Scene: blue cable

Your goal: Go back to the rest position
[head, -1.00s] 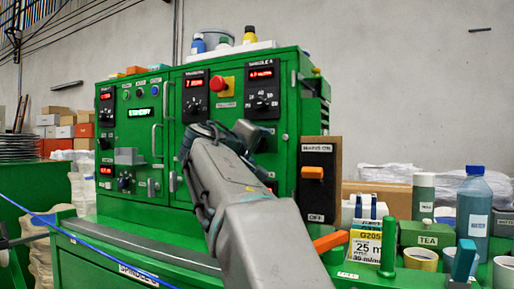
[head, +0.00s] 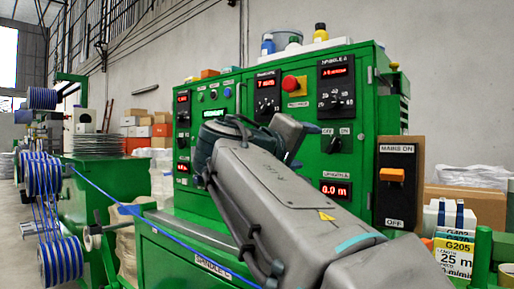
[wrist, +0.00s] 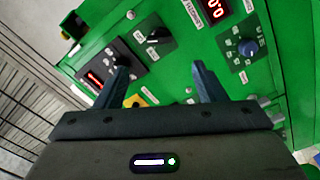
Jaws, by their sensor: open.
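My gripper (wrist: 158,88) is open and empty in the wrist view, its two dark fingers apart in front of the green control cabinet. In the head view my grey arm reaches up from the bottom right, and its end is in front of the green cabinet (head: 222,85); the fingers are mostly hidden there. The blue cable (head: 160,232) runs from the striped spools at the left down past the front of the bench.
The mains switch (head: 391,175) is on a dark panel right of the cabinet. A red stop button (head: 291,83) sits on the cabinet front. Blue and white spools (head: 42,178) stand at the left. Bottles (head: 320,33) stand on top of the cabinet. A yellow-labelled box (head: 454,256) is at lower right.

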